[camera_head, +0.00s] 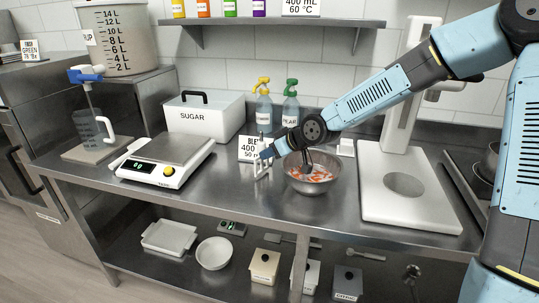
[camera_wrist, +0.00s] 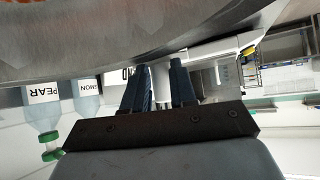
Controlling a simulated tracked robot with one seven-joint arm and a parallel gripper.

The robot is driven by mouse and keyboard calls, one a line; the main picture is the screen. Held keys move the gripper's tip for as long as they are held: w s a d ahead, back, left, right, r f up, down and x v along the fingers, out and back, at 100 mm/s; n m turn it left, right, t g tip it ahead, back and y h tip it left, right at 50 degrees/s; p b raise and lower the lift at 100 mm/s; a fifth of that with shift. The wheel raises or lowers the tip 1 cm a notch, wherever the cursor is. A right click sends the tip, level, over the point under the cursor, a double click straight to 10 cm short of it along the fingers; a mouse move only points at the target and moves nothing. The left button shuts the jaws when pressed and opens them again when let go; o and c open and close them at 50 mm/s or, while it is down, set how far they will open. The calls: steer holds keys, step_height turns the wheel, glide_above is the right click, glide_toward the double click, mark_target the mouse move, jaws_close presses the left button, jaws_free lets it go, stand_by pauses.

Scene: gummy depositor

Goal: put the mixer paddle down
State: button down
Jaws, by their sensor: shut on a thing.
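My gripper (camera_head: 267,153) is left of the steel bowl (camera_head: 318,187), low over the steel bench. It is shut on the mixer paddle (camera_head: 262,171), which looks like a small pale, pronged piece hanging below the fingertips. The paddle's full shape is hidden there.
The bowl holds orange pieces and a dark utensil. A kitchen scale (camera_head: 165,160), SUGAR box (camera_head: 205,115) and spray bottles (camera_head: 290,105) stand left and behind. A white stand (camera_head: 408,190) is at right. The front bench between scale and bowl is clear.

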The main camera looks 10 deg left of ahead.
steer(key=shift+f, duration=0.45)
steer(key=c, duration=0.9)
jaws_free()
steer(key=shift+v, duration=6)
